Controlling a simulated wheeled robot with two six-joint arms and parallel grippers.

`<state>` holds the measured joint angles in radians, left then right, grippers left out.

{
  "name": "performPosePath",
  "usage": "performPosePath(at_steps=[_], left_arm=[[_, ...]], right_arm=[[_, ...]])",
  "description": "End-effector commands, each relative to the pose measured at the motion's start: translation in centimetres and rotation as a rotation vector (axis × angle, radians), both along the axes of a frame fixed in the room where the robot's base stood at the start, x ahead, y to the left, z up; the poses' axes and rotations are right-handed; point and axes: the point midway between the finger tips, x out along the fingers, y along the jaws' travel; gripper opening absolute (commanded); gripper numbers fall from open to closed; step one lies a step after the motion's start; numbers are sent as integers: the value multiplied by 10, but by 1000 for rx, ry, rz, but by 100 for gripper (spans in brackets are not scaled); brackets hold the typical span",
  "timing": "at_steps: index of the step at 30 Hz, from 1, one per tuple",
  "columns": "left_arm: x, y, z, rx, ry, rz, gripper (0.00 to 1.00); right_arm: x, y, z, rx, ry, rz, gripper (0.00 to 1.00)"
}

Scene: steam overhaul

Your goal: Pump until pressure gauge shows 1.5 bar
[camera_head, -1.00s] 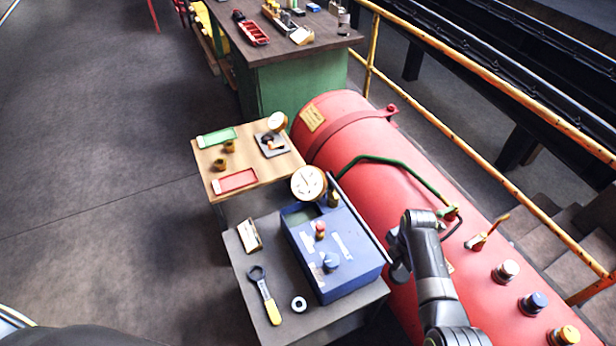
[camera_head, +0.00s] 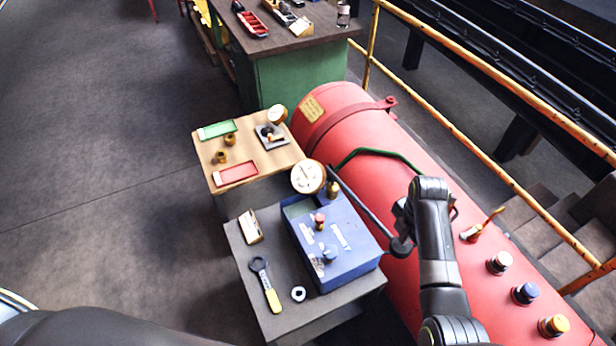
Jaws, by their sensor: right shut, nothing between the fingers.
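The blue pump box (camera_head: 350,262) stands on a grey table, with a red knob (camera_head: 319,221) and a blue knob (camera_head: 329,252) on top. A round white pressure gauge (camera_head: 308,176) with a brass rim stands at its far end; its needle is too small to read. A dark pump lever (camera_head: 361,204) runs from beside the gauge along the right side of the box. My right gripper (camera_head: 402,232) is shut and empty at the near end of the lever; whether it touches the lever is hard to tell. My left gripper is out of view.
A red boiler (camera_head: 375,130) with a green pipe lies right of the pump. A wrench (camera_head: 266,286) and a ring (camera_head: 298,294) lie on the grey table (camera_head: 248,277). A wooden table (camera_head: 250,157) with trays stands behind. A yellow railing (camera_head: 480,88) runs along the right.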

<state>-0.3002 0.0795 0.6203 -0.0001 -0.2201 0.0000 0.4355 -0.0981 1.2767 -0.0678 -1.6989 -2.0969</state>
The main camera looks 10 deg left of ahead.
Motion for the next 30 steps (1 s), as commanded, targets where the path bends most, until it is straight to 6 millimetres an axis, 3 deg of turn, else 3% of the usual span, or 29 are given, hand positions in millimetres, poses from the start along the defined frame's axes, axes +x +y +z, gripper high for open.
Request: performPosePath(at_steps=[8, 20, 30], left_arm=[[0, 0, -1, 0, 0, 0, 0], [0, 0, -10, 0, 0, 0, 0], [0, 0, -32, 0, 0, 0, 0]], right_arm=[[0, 0, -2, 0, 0, 0, 0], [0, 0, -24, 0, 0, 0, 0], [-1, 1, -62, 1, 2, 0, 0]])
